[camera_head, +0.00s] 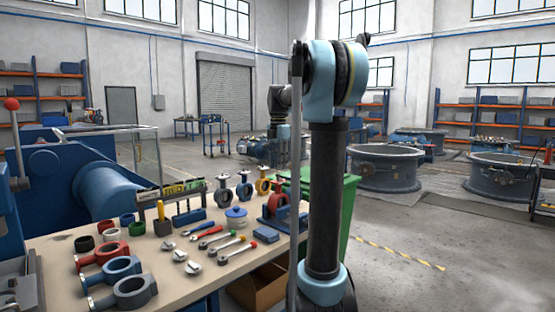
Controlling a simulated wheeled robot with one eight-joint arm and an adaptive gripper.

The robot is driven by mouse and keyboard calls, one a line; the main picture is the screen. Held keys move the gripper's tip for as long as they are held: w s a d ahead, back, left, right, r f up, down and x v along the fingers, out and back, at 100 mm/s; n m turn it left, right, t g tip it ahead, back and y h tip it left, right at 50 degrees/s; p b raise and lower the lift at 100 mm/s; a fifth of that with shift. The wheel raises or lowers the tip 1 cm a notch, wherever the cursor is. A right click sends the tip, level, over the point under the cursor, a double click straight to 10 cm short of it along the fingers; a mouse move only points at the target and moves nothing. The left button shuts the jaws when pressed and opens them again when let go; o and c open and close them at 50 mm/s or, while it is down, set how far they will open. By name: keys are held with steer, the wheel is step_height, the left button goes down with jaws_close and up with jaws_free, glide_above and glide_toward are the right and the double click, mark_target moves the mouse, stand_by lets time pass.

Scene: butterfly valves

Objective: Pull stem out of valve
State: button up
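A red valve body (278,206) stands upright in a blue holder at the right end of the workbench (60,262). I cannot make out whether a stem sits in it. Several loose stem-like parts with coloured ends lie on the bench, among them one with a red end (238,250). My arm rises at the centre right, and its far links reach away behind its column, above the bench's right end.
Red, blue and grey valve bodies (123,292) lie at the bench's front left. A green bin (345,205) is beyond the right end. Large round valves (386,168) stand on the floor; the right foreground floor is clear.

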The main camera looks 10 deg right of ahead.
steer(key=shift+f, duration=2.3)
jaws_close()
steer(key=shift+r, duration=0.45)
steer(key=shift+r, duration=1.75)
stand_by(3.1)
